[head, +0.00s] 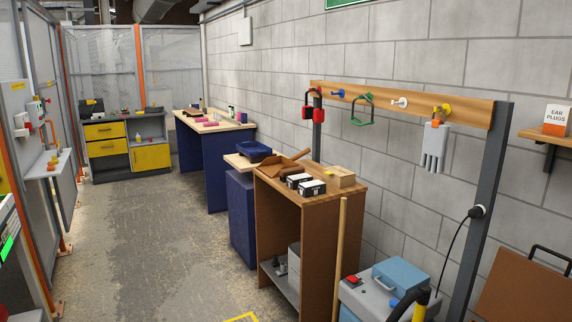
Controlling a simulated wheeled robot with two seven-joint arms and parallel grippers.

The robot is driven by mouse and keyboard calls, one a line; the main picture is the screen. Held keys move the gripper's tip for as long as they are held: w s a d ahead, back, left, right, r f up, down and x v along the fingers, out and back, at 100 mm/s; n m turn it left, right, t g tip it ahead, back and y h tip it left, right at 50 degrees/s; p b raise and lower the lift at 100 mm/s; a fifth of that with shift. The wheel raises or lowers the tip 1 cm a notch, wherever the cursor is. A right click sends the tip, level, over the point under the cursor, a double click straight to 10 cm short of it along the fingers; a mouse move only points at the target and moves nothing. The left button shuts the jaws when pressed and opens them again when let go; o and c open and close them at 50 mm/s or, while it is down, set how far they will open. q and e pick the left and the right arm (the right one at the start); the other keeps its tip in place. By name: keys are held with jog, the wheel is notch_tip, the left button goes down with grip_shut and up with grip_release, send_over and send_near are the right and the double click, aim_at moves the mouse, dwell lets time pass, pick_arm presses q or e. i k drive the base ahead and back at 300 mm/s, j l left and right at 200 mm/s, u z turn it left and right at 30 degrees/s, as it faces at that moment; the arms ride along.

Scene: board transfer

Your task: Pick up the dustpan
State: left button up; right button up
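A brown, flat, scoop-like piece with a short handle (281,165) lies on top of the brown wooden cabinet (320,202); it looks like the dustpan, but it is small and I cannot be sure. Its handle points up and to the right, towards the wall. Two black-and-white boxes sit just in front of it. Neither of my grippers shows in the head view.
A blue tray (255,151) sits on a low stand behind the cabinet. A wooden box (341,176) is at the cabinet's right edge. A broomstick-like pole (339,255) stands before the cabinet, beside a grey-blue machine (385,295). Floor (165,230) on the left is clear.

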aim_at(271, 166)
jog(key=i+j+u, duration=0.1)
jog(key=i+j, duration=0.15)
jog(key=i, duration=0.45)
jog(key=i+j, duration=0.2)
jog(key=i, duration=0.55)
jog(key=i+j+u, duration=0.15)
jog(key=i, duration=0.55)
jog(key=i+j, duration=0.15)
jog(key=i, duration=0.6)
jog(key=u, duration=0.05)
